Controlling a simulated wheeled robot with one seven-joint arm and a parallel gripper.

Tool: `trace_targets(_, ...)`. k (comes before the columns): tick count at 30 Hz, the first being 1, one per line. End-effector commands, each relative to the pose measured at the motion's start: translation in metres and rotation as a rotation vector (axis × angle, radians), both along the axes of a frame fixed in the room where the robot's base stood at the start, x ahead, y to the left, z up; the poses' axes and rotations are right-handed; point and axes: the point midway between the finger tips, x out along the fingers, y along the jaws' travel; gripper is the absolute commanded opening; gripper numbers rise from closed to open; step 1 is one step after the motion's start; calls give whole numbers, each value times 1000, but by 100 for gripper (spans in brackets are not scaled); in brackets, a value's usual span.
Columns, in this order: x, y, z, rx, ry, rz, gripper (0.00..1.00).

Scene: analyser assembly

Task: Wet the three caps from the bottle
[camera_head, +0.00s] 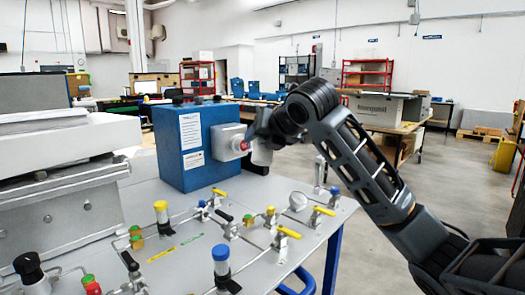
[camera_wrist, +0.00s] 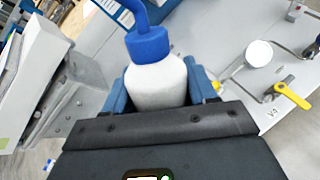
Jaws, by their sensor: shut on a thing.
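My gripper (camera_wrist: 158,92) is shut on a white bottle (camera_wrist: 158,85) with a blue cap and a bent blue spout, with one blue finger on each side. In the head view my gripper (camera_head: 262,135) holds the bottle (camera_head: 262,154) above the bench, just right of the blue box; the spout's tip cannot be made out there. Three capped posts stand on the bench: one with a yellow cap (camera_head: 161,206), one with a blue cap (camera_head: 221,252) and one with a black cap (camera_head: 28,264). The bottle is apart from all three.
The blue box (camera_head: 180,150) with a white, red-tipped fitting (camera_head: 228,140) stands at the bench's back. Thin pipes and several yellow-handled valves (camera_head: 288,232) cover the grey bench (camera_head: 185,275). A large grey machine (camera_head: 60,180) stands at left. Open floor lies right.

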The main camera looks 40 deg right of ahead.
Motion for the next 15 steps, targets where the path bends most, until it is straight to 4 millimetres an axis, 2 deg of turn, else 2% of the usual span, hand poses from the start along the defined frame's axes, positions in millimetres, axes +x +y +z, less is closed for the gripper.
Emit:
trace_targets(1,0,0,-4,-17,-11,1,14)
trace_targets(15,-1,2,-1,-177,-111,2,14)
